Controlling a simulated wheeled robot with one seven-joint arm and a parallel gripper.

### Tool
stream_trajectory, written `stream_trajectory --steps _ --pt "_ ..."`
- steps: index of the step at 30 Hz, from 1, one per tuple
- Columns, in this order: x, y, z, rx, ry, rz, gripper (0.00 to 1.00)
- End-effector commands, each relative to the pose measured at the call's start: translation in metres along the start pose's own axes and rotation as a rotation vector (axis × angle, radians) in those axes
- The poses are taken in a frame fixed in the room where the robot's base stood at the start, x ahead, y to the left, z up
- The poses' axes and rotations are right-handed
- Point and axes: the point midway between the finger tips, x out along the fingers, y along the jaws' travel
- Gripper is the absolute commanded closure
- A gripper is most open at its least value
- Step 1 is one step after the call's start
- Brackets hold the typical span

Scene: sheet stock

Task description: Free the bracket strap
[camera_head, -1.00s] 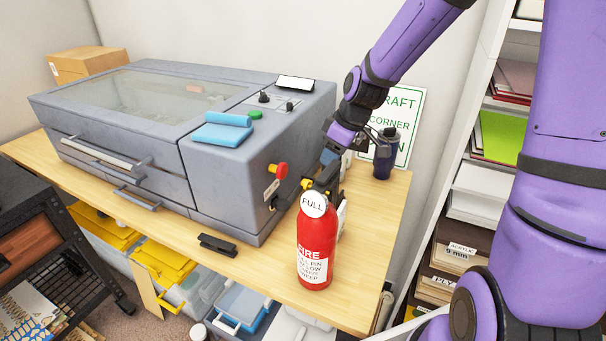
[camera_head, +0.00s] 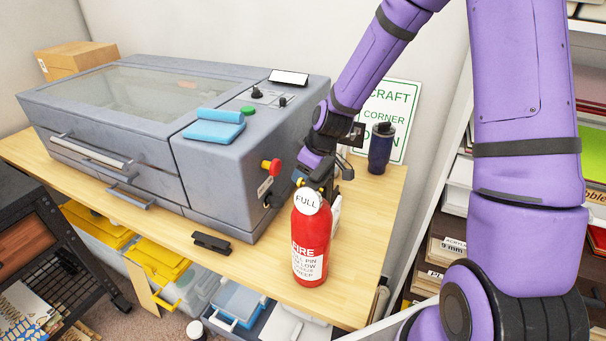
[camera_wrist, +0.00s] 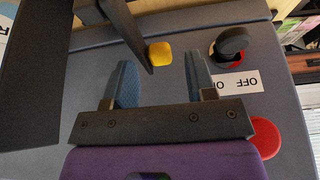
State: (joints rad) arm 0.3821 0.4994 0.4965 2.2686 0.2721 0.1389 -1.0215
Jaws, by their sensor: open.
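I cannot make out a bracket strap clearly in either view. A red fire extinguisher (camera_head: 310,248) with a round FULL tag (camera_head: 306,201) stands upright at the table's front right. My gripper (camera_head: 318,184) is just behind its top in the head view, partly hidden. In the wrist view my gripper (camera_wrist: 162,78) is open, with two blue-padded fingers apart and nothing held. A dark angled bar (camera_wrist: 124,32) crosses near the left finger; I cannot tell what it belongs to. A yellow block (camera_wrist: 160,53) shows beyond the gap between the fingertips.
The grey machine (camera_head: 215,170) fills the table's left. A dark bottle (camera_head: 381,150) stands behind. A small black piece (camera_head: 211,243) lies in front.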

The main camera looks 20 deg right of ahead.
Motion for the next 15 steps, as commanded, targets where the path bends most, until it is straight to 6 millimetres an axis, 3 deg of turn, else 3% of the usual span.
stream_trajectory --steps 6,14,15 --pt "0.0114 -0.0001 0.0003 0.000 -0.001 0.001 0.49" --pt "0.0120 0.0000 0.0004 0.000 -0.001 0.001 0.49" --pt "0.0120 0.0000 0.0004 0.000 -0.001 0.001 0.56"
